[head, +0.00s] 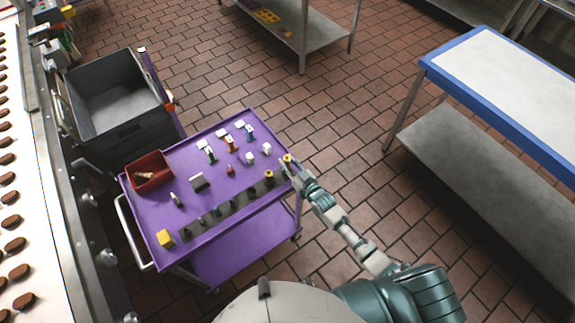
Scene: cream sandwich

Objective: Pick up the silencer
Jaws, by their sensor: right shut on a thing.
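A purple cart (150,222) carries several small parts. My right gripper (287,164) is at the cart's right corner, shut on a small yellow-topped piece (288,158). The gripper hides the lower part of this piece, and I cannot tell whether it is lifted clear of the cart. A similar yellow-topped dark piece (269,177) stands on the cart just left of the gripper. Which piece is the silencer is too small to tell. My left gripper is not in view.
On the cart are a red bin (150,185), a yellow block (165,238), a dark strip with small pieces and several white and coloured parts. A grey crate (118,130) is behind left. A conveyor runs along the left. A blue-edged table (500,75) is right.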

